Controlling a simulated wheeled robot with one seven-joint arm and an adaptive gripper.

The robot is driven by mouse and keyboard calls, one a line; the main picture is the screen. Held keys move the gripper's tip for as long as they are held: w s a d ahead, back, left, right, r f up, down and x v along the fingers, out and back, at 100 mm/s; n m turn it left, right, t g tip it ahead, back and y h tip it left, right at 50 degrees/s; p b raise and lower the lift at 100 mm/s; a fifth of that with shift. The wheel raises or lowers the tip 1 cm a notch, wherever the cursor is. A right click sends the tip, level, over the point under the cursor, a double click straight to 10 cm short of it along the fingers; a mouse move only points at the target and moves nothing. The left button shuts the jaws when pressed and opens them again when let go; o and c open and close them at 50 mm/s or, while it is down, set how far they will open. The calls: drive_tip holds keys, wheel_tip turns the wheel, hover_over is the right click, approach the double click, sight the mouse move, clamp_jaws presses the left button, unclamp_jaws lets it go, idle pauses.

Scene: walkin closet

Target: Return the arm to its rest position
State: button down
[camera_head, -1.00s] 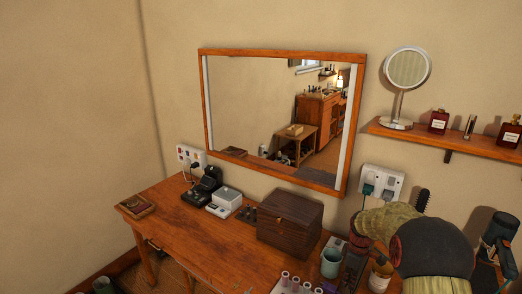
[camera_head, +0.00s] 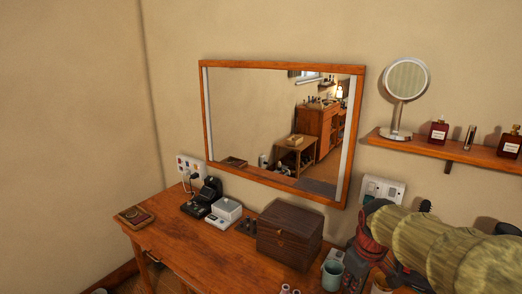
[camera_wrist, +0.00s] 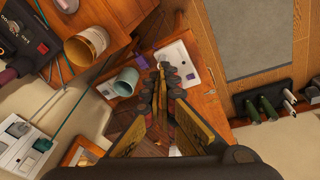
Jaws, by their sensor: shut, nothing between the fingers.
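My arm comes in from the lower right of the head view, with its mottled yellow-green links over the right end of the wooden dressing table (camera_head: 185,250). In the wrist view, my gripper (camera_wrist: 162,72) has its dark fingers together at the tips, with nothing between them. It points down past a teal cup (camera_wrist: 122,84) and over a white tray (camera_wrist: 185,58). I cannot tell how far above the tray the tips are.
A dark wooden box (camera_head: 290,234) and a teal cup (camera_head: 332,273) stand near my arm. A wall shelf (camera_head: 440,148) holds a round mirror (camera_head: 407,80) and bottles behind it. The table's left half has bare room.

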drive_tip(key=s+a+r+m+t, duration=0.1)
drive_tip(key=s+a+r+m, duration=0.1)
drive_tip(key=s, duration=0.8)
drive_tip(key=s+a+r+m+t, duration=0.1)
drive_tip(key=s+a+r+m, duration=0.1)
drive_tip(key=s, duration=0.9)
drive_tip(key=shift+a+r+m+t, duration=0.35)
drive_tip(key=shift+a+m+t, duration=0.1)
drive_tip(key=shift+m, duration=0.45)
